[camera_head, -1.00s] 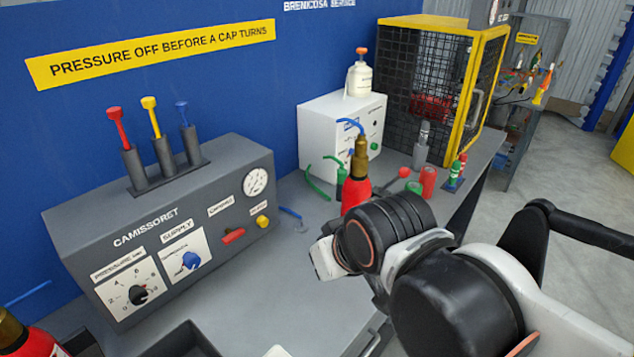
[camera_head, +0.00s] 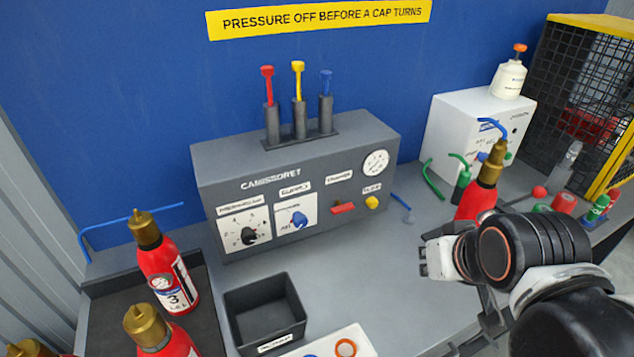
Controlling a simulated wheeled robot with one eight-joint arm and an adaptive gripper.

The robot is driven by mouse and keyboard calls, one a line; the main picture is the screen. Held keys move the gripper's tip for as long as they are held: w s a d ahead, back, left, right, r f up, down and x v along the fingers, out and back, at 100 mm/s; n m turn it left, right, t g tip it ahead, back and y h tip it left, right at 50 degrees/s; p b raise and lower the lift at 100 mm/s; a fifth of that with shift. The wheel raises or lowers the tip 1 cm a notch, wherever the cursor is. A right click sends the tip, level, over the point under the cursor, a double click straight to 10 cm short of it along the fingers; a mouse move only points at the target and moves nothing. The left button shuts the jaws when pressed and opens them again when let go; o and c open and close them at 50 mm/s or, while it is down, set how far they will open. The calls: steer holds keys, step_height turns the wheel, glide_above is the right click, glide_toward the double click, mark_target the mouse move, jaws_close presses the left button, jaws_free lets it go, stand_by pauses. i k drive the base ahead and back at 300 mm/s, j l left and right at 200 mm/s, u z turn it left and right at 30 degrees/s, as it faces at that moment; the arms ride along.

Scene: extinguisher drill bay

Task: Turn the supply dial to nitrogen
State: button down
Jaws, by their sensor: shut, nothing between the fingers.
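The supply dial (camera_head: 299,219) is a blue knob on a white square plate under the SUPPLY label, on the front of the grey CAMISSORET console (camera_head: 295,185). The lettering around it is too small to read, so I cannot tell its setting. My gripper (camera_head: 424,259) is shut and empty, over the bench to the right of the dial and well apart from it. My wrist hides part of the bench behind it.
Left of the dial is a black pressure knob (camera_head: 249,236); right are a red switch (camera_head: 343,208), a yellow button (camera_head: 371,202) and a gauge (camera_head: 376,162). A black bin (camera_head: 262,304) stands in front. Red extinguishers (camera_head: 166,270) stand left, another (camera_head: 479,193) right.

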mark_target(300, 220)
steer(key=l+u, duration=0.1)
steer(key=l, duration=0.45)
steer(key=k+l+u, duration=0.1)
steer(key=l, duration=0.4)
steer(key=k+l+u, duration=0.1)
steer(key=l, duration=0.4)
steer(key=k, duration=0.1)
steer(key=l, duration=0.1)
steer(key=i, duration=0.05)
